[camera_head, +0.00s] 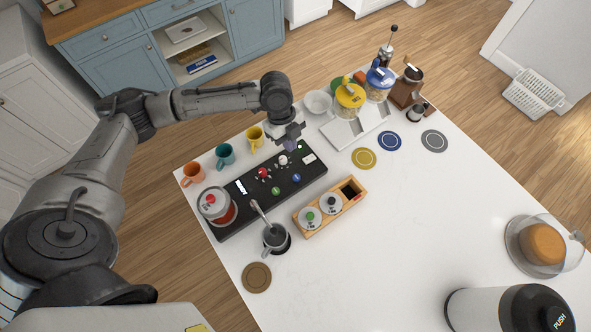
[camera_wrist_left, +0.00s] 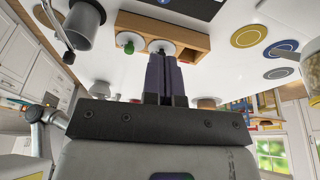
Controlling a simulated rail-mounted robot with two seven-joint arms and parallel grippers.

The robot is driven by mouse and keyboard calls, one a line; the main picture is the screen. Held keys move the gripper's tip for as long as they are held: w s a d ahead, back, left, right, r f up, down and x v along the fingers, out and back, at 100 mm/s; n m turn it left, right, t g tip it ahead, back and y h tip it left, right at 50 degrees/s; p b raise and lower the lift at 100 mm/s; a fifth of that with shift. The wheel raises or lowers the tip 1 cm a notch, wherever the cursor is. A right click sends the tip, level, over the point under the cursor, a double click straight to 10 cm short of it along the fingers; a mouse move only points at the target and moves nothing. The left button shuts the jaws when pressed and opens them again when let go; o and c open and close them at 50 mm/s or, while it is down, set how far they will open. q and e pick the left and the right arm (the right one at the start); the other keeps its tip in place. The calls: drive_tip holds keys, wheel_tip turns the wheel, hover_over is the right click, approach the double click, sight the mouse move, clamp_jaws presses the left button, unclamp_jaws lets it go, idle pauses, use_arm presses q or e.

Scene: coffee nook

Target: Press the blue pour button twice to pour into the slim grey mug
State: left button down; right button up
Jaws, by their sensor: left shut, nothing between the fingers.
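A long black panel (camera_head: 240,208) on the white counter carries small buttons and knobs. The blue button (camera_head: 297,178) is on its near side towards the right end, uncovered. The grey mug (camera_head: 275,238) stands at the panel's near edge, with a grey spout (camera_head: 258,209) reaching to it. The mug also shows at the upper left of the left wrist view (camera_wrist_left: 82,24). My left gripper (camera_head: 291,146) is shut and empty, above the panel's far right part, beyond the blue button. Its closed fingers show in the wrist view (camera_wrist_left: 165,75). My right gripper is not in view.
Orange, teal and yellow mugs (camera_head: 225,155) line the panel's far side. A glass pot (camera_head: 215,205) stands at its left end. A wooden box (camera_head: 340,208) with lidded jars sits close on the near side. Flat coasters (camera_head: 389,141) lie right. The counter's middle is clear.

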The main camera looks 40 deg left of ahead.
use_arm(q)
drive_tip(key=shift+m, duration=0.5)
drive_tip(key=p, duration=0.2)
approach(297, 178)
drive_tip(key=x, duration=0.5)
drive_tip(key=shift+d+f, duration=0.25)
drive_tip(key=shift+d, duration=0.1)
drive_tip(key=shift+f, duration=0.6)
